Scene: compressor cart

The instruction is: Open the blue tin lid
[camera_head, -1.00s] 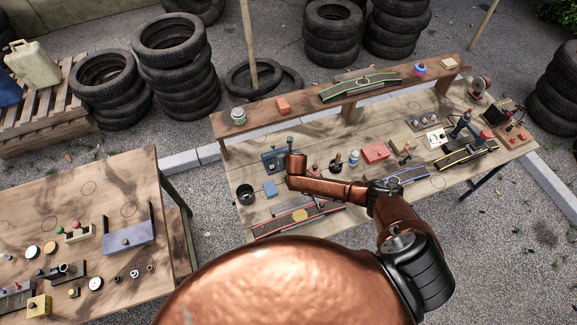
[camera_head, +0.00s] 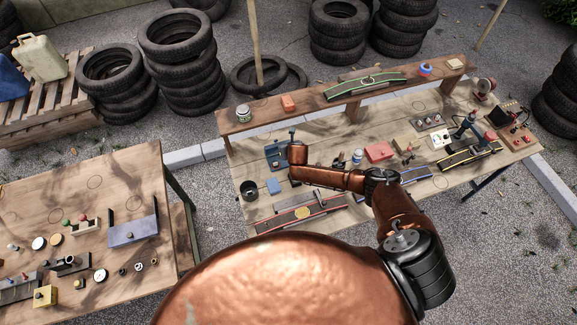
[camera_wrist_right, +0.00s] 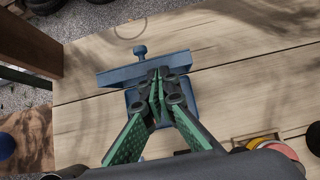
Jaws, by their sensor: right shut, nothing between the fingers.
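The blue tin (camera_head: 277,155) is on the back left of the middle workbench in the head view. In the right wrist view its wide blue top piece (camera_wrist_right: 115,77), with a small knob (camera_wrist_right: 141,51), lies just beyond my fingers. A narrower blue part (camera_wrist_right: 131,97) shows behind and below them. How far the lid stands open I cannot tell. My right gripper (camera_wrist_right: 156,82) is shut and empty, with its green fingers together over the tin's middle. Contact cannot be made out. In the head view my own forearm hides the fingers. My left gripper is not in view.
A raised wooden shelf (camera_head: 245,122) runs along the back of the bench. A red-edged track (camera_head: 285,218) lies nearer. A second table (camera_head: 75,192) is at left.

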